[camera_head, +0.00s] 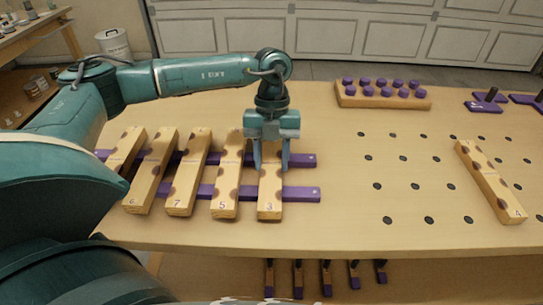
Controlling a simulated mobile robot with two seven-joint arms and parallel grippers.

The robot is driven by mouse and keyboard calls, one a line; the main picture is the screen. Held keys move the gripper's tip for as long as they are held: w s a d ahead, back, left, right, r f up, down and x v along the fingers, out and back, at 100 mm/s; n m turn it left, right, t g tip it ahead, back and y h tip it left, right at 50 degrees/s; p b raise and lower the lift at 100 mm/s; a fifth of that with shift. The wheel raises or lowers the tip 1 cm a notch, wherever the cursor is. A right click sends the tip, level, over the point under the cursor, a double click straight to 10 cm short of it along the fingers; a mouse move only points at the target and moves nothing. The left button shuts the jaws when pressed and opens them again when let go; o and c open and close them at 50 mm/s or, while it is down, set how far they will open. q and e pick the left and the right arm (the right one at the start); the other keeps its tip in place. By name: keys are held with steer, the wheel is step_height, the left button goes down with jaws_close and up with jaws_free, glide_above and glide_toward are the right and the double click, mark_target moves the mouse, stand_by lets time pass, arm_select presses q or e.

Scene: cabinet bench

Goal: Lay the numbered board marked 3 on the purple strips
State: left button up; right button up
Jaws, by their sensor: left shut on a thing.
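The board marked 3 (269,195) lies across the two purple strips (302,194), at the right end of a row of boards. The strips stick out to its right. My left gripper (270,168) points down over the far half of board 3, with its fingers on either side of it, shut on it. Beside it to the left lie the boards marked 5 (226,190), 7 (187,185) and 6 (136,201), plus one more whose number I cannot read. My right gripper is not in view.
A board marked 4 (490,182) lies apart at the right of the bench (340,235). A block with purple pegs (382,94) stands at the back, and purple pieces with dark posts (486,103) at the back right. The dotted middle-right area is clear.

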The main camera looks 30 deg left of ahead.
arm_select(q)
steer(key=o, duration=1.2)
steer(key=shift+c, duration=0.2)
steer(key=shift+r+p, duration=0.45)
steer(key=shift+r, duration=0.05)
steer(key=shift+r+p, duration=0.95)
steer(key=shift+r, duration=0.2)
step_height(320, 180, up, 4)
steer(key=p, duration=0.3)
steer(key=shift+f, duration=0.25)
steer(key=shift+r, duration=0.3)
steer(key=shift+r+p, duration=0.3)
steer(key=shift+p, duration=0.15)
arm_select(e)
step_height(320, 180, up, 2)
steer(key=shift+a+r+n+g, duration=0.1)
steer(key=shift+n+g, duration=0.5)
